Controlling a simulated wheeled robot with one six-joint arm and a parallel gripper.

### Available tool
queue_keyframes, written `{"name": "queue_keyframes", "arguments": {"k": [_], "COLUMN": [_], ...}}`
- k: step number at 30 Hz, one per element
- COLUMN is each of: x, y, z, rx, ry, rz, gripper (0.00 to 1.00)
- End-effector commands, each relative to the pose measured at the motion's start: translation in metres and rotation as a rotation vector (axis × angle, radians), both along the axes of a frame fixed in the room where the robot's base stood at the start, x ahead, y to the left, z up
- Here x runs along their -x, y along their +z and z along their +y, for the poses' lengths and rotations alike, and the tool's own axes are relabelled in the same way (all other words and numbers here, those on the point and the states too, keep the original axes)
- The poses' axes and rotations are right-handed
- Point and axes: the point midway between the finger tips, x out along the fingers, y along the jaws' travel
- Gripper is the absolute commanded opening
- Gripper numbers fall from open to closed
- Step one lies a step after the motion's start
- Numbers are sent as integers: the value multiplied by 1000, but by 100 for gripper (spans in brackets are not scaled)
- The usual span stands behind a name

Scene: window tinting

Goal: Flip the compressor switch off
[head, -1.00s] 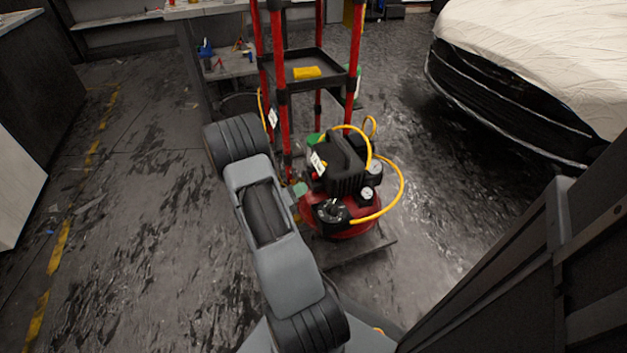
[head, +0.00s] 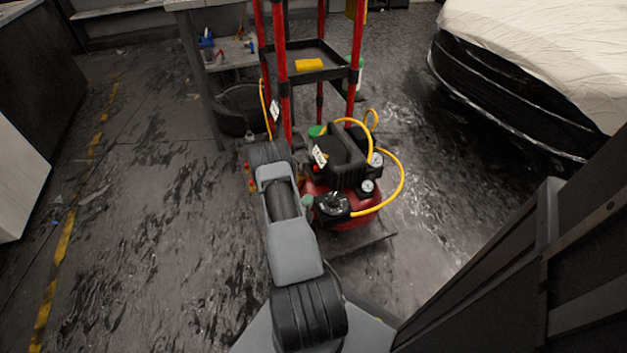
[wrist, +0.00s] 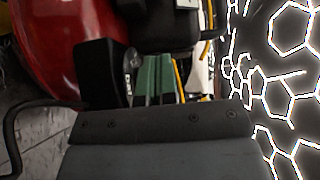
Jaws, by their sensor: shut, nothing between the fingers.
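The compressor (head: 343,223) has a red tank and a black upper housing with a white tag, gauges and a yellow hose. My gripper (head: 307,201) shows as a small green tip close to the compressor's left side, mostly hidden by my arm. In the wrist view, my gripper's green fingers (wrist: 155,72) are together and empty. The red tank (wrist: 62,45) is left of them and black compressor parts are just beyond. I cannot pick out the switch or its position, nor tell whether the fingers touch anything.
A red-posted cart (head: 313,48) with a yellow item on its tray stands just behind the compressor. A covered car (head: 540,50) is at right. A black bin (head: 238,113) stands behind my arm.

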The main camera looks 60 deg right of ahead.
Motion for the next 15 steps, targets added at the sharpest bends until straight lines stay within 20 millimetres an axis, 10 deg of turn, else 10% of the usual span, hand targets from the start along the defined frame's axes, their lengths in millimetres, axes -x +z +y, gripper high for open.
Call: {"name": "queue_keyframes", "arguments": {"k": [15], "x": [-11], "y": [-2], "z": [-80], "rx": [3], "ry": [-3], "rz": [-5], "gripper": [0]}}
